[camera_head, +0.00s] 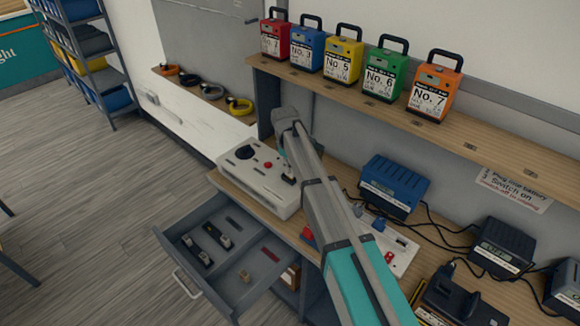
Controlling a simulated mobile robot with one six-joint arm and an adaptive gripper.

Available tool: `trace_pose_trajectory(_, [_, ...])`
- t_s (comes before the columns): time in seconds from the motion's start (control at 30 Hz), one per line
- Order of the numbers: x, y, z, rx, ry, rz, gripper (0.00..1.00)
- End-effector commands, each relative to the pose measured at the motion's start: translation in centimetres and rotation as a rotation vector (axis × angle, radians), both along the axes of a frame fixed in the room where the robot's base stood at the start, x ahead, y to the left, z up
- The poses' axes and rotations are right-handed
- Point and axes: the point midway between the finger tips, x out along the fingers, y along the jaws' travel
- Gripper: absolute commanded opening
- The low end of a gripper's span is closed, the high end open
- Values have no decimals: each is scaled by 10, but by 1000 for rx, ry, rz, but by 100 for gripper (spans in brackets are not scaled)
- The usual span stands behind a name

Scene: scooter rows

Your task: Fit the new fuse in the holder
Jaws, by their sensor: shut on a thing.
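A white box-shaped tester (255,182) with a black round knob and a red button lies on the wooden worktop. My gripper (288,174) is low over the right part of its top, partly hidden by my arm. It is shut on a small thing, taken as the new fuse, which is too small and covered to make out. The fuse holder cannot be made out; I cannot tell whether the fuse touches it. Below, an open grey drawer (181,227) holds several small dark and tan parts in its compartments.
Several coloured battery packs (343,60) stand on a wooden shelf above. A blue charger (394,186) and black chargers (503,247) with cables are on the worktop at right. A white panel (402,262) lies partly behind my arm. Open floor (75,210) is at left.

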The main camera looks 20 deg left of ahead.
Motion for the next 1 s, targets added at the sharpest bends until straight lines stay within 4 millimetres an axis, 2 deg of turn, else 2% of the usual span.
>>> trace_pose_trajectory(1.0, [0,1,-15,0,0,1,0])
